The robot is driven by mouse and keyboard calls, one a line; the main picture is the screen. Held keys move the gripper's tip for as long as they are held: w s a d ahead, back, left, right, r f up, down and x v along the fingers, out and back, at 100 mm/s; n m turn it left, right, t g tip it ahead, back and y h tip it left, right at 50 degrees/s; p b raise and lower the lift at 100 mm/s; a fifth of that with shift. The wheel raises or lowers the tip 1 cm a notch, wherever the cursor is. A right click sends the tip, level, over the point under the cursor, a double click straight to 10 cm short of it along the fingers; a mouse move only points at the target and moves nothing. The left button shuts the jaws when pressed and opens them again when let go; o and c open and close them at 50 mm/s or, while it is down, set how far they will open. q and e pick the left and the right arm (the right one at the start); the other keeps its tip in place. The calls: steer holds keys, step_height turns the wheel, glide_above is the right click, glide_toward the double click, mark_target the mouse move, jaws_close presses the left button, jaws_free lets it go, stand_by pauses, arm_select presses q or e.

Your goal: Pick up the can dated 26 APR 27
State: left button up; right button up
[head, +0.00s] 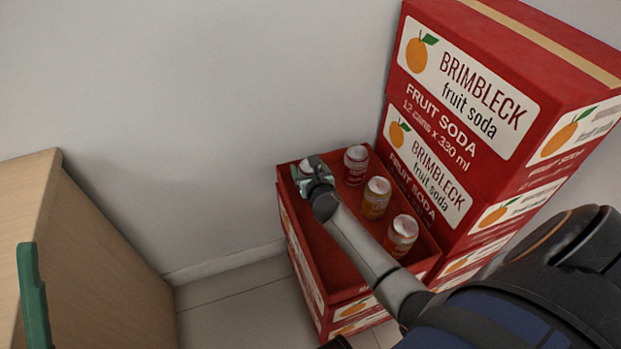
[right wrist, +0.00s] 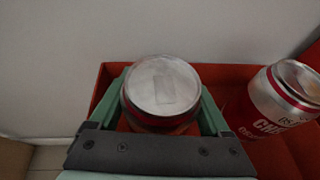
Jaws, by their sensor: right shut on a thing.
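My right gripper (head: 312,178) is at the far left corner of an open red box (head: 330,283). It is shut on a can (head: 305,166), whose lid (right wrist: 163,86) shows between the fingers in the right wrist view. No date can be read on this lid. Three other cans stand in the box: a red and silver can (head: 355,165) at the back, which also shows in the right wrist view (right wrist: 277,108), a yellow-orange can (head: 376,198) in the middle and an orange-red can (head: 402,236) nearer. A green finger of my left gripper (head: 33,295) shows at the left edge.
Tall stacked red Brimbleck soda cartons (head: 455,120) stand against the box's right side. A grey wall (head: 180,110) is close behind. A wooden cabinet (head: 100,260) is at the left, with bare floor (head: 235,305) between it and the box.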

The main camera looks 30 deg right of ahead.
steer(key=shift+c, duration=1.4)
jaws_close()
steer(key=shift+r, duration=0.15)
